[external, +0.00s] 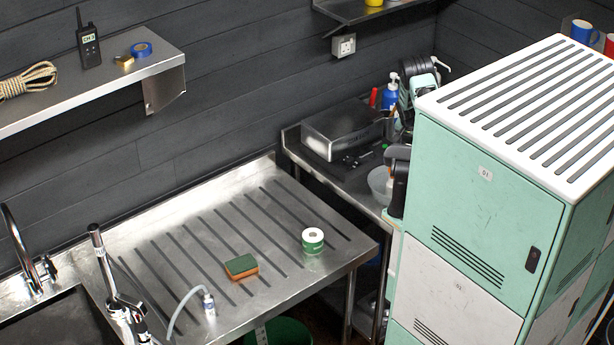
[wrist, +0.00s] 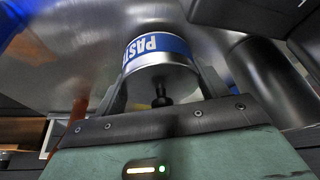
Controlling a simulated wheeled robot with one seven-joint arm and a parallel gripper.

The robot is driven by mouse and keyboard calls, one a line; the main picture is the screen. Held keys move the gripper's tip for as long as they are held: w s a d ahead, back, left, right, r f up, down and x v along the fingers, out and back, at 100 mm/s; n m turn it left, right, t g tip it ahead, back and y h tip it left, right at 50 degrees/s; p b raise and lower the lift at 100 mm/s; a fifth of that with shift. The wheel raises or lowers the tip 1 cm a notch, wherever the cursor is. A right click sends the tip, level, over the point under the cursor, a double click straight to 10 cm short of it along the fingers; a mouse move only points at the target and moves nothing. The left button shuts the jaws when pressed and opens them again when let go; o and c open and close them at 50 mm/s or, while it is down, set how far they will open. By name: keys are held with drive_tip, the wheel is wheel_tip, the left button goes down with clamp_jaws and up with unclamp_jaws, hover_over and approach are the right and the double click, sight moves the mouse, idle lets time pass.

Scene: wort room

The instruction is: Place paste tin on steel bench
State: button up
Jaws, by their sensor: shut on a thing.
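The paste tin (wrist: 160,48), a round metal tin with a blue band and white letters, is in the wrist view. My gripper (wrist: 160,78) is shut on it, with one finger on each side. The tin's far end is hidden from the wrist camera. A broad shiny metal surface (wrist: 80,45) lies behind the tin; I cannot tell how far off it is. In the external view the steel bench (external: 175,215), with dark grooves, stands against the wall. I cannot make out the tin or my gripper in the external view.
A tap (external: 20,245) and sink are at left. A mint locker (external: 485,215) blocks the right. The bench's back half is clear.

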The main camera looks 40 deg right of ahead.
drive_tip(key=shift+f, duration=0.3)
drive_tip(key=shift+f, duration=0.2)
drive_tip(key=o, duration=2)
drive_tip(key=shift+o, duration=0.2)
drive_tip(key=b+v, duration=0.2)
drive_tip(key=v, duration=1)
drive_tip(key=shift+r, duration=0.15)
drive_tip(key=shift+s, duration=0.1)
